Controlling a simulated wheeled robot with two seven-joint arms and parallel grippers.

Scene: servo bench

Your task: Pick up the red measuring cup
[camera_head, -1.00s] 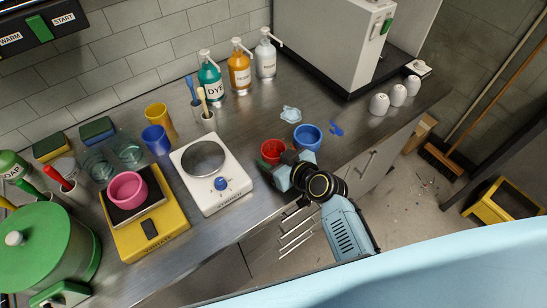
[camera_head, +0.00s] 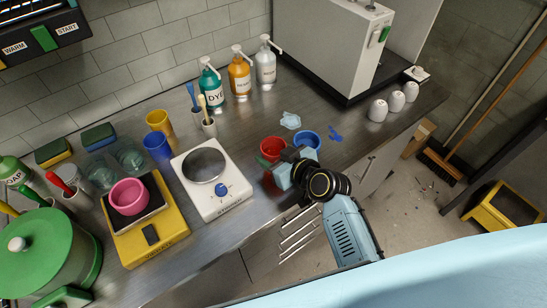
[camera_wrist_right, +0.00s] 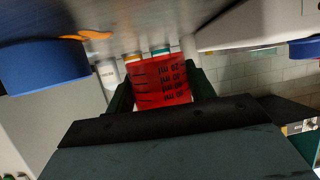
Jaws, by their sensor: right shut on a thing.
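The red measuring cup (camera_head: 273,147) is at the front part of the bench in the head view, left of a blue cup. In the right wrist view the red cup (camera_wrist_right: 161,82) shows dark measuring marks and sits between the fingers. My right gripper (camera_head: 272,162) is shut on the red cup from the front edge side. In the right wrist view the gripper (camera_wrist_right: 162,90) has a finger on each side of the cup. The cup appears upright and a little above the bench. My left gripper is not in view.
A blue cup (camera_head: 307,139) stands close to the right of the red one. A white stirrer (camera_head: 213,180) stands to the left. Bench between cup and bottles is clear.

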